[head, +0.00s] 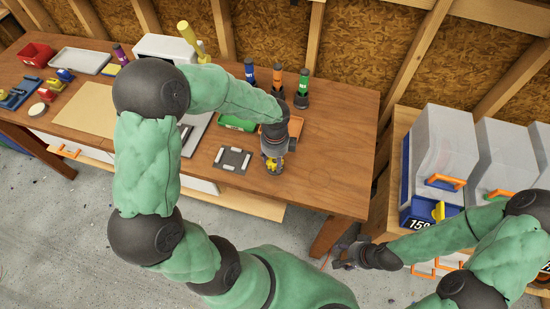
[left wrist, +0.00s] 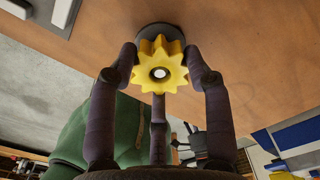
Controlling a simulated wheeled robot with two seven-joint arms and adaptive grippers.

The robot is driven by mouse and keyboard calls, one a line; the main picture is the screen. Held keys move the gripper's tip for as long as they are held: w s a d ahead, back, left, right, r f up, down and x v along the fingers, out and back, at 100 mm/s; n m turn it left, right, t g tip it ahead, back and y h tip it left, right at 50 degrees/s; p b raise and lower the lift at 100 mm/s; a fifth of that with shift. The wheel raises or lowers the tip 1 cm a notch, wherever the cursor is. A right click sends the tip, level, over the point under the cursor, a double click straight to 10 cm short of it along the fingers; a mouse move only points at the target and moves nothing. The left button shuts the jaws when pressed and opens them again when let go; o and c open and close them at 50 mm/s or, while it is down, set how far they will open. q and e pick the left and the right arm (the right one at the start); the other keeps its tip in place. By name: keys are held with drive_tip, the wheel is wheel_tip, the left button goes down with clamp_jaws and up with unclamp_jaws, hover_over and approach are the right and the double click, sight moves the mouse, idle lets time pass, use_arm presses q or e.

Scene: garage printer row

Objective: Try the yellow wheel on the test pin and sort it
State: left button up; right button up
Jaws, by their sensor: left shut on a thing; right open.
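The yellow wheel (left wrist: 160,66) is a toothed gear with a centre hole, and a white round spot shows in the hole. My left gripper (head: 273,158) is shut on the wheel, low over the table's front right part; its fingers stand at either side of the wheel in the left wrist view. A dark round base (left wrist: 158,34) shows right behind the wheel; I cannot tell whether the wheel is around a pin. A green tray (head: 238,123) and an orange tray (head: 294,128) lie behind, the orange one partly hidden by my arm. My right gripper (head: 343,263) is open and empty, off the table.
A dark square plate with pale bars (head: 233,160) lies left of the gripper. Several dark bottles with coloured bands, such as the green one (head: 302,90), stand at the back. Grey-and-blue printers (head: 443,155) stand at right. The table (head: 340,150) is clear right of the gripper.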

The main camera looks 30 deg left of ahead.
use_arm(q)
drive_tip(key=shift+f+b, duration=0.35)
drive_tip(key=shift+f, duration=0.2)
drive_tip(key=shift+r, duration=0.1)
idle(0.9)
drive_tip(key=shift+r+p, duration=3.1)
drive_tip(key=shift+r, duration=0.2)
drive_tip(key=shift+s+f, duration=0.1)
